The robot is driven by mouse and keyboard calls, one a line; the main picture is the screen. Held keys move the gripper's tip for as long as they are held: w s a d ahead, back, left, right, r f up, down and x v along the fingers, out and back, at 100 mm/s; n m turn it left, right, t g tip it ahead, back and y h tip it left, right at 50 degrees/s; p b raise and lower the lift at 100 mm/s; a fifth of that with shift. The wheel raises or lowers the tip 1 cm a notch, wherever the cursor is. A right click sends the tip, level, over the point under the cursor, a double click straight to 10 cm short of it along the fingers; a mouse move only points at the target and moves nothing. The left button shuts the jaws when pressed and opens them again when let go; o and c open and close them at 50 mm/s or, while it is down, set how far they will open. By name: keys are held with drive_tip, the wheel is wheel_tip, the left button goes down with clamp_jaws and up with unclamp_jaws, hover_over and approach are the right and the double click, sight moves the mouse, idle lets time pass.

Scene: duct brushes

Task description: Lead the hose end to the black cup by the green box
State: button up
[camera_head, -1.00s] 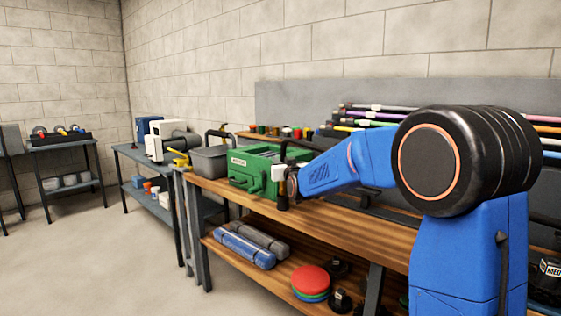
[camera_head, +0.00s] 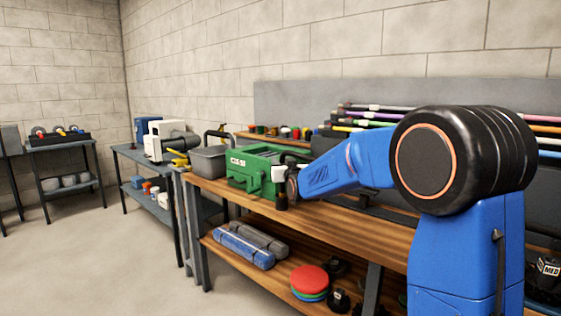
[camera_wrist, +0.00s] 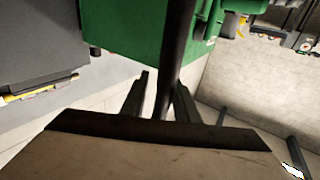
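The green box (camera_head: 252,170) stands on the wooden bench in the head view, and its lower part fills the top of the wrist view (camera_wrist: 130,25). A black hose (camera_wrist: 178,45) runs down between the two fingers of my gripper (camera_wrist: 162,85). A light gap shows between the left finger and the hose. The right finger overlaps or touches it, and I cannot tell if they grip it. The hose's lower end is hidden behind a dark edge. In the head view, a small dark upright piece (camera_head: 281,203) shows below my wrist, in front of the green box. I cannot tell whether it is the cup or a gripper part.
A grey bin (camera_head: 209,160) stands left of the green box. Coloured poles (camera_head: 370,112) and small coloured pots (camera_head: 285,132) are behind. Bare bench (camera_head: 350,222) lies to the right. Blue rolls (camera_head: 243,247) and red discs (camera_head: 310,278) are on the lower shelf.

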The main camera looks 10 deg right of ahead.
drive_tip(key=shift+g, duration=0.5)
drive_tip(key=shift+a+f, duration=0.2)
drive_tip(key=shift+f, duration=1.05)
drive_tip(key=shift+a+f, duration=0.2)
drive_tip(key=shift+f, duration=1)
drive_tip(key=shift+s, duration=0.55)
drive_tip(key=s+d+r+t, duration=0.1)
drive_tip(key=s+r, duration=0.1)
drive_tip(key=s, duration=0.6)
drive_tip(key=s+d+r, duration=0.1)
drive_tip(key=s+r, duration=0.1)
drive_tip(key=s, duration=0.6)
drive_tip(key=s+d+f+g, duration=0.2)
drive_tip(key=s+f+g, duration=0.2)
drive_tip(key=s, duration=1)
drive_tip(key=s+d+f+g+h, duration=0.1)
drive_tip(key=s+f+g, duration=0.4)
drive_tip(key=s+f, duration=0.5)
drive_tip(key=s+d+f+g, duration=0.2)
drive_tip(key=s+f+g, duration=0.3)
drive_tip(key=s, duration=1.3)
drive_tip(key=shift+s+d+f+m, duration=0.15)
drive_tip(key=shift+d+f+m, duration=0.2)
drive_tip(key=shift+f, duration=0.6)
